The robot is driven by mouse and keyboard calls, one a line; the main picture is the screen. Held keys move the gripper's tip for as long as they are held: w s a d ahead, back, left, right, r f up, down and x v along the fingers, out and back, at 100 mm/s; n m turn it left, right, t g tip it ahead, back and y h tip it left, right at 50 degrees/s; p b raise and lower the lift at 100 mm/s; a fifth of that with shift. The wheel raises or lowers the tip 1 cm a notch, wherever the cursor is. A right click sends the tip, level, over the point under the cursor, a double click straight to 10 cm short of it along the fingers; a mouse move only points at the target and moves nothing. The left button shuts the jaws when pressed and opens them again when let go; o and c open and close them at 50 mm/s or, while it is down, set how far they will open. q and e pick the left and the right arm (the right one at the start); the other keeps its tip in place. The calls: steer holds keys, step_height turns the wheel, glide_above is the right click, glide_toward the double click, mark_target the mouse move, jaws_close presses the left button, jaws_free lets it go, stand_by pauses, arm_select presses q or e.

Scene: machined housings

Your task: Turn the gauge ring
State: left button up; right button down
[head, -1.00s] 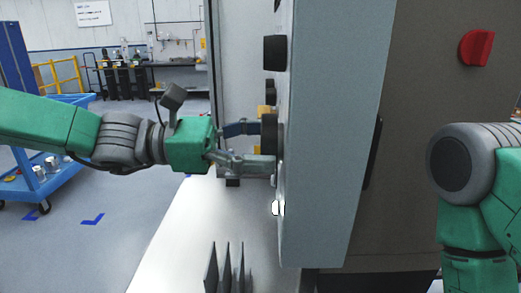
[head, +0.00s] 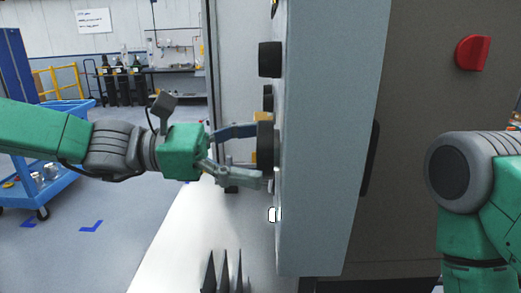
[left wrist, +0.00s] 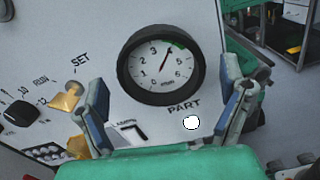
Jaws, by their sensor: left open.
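The gauge ring (left wrist: 123,70) is a thick black bezel around a round white dial with numbers, a green arc and a thin needle near the arc. In the head view the ring (head: 265,147) shows edge-on, standing out from the panel face. My left gripper (head: 257,155) is open at the ring, one finger above and one below it. In the left wrist view the gripper's fingers (left wrist: 162,85) stand on either side of the ring, with panel visible between each finger and the bezel. My right gripper is out of view; only part of my right arm shows.
The panel (head: 328,150) carries a black knob (head: 270,60) above the ring and a lit white button (head: 273,214) below. A red knob (head: 472,53) sits on the cabinet at right. Dark spikes (head: 226,272) stand at the bottom. A blue cart (head: 62,155) is left.

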arm_select(q)
steer(key=a, duration=1.1)
steer(key=shift+w+a+f, duration=0.15)
steer(key=shift+w, duration=0.05)
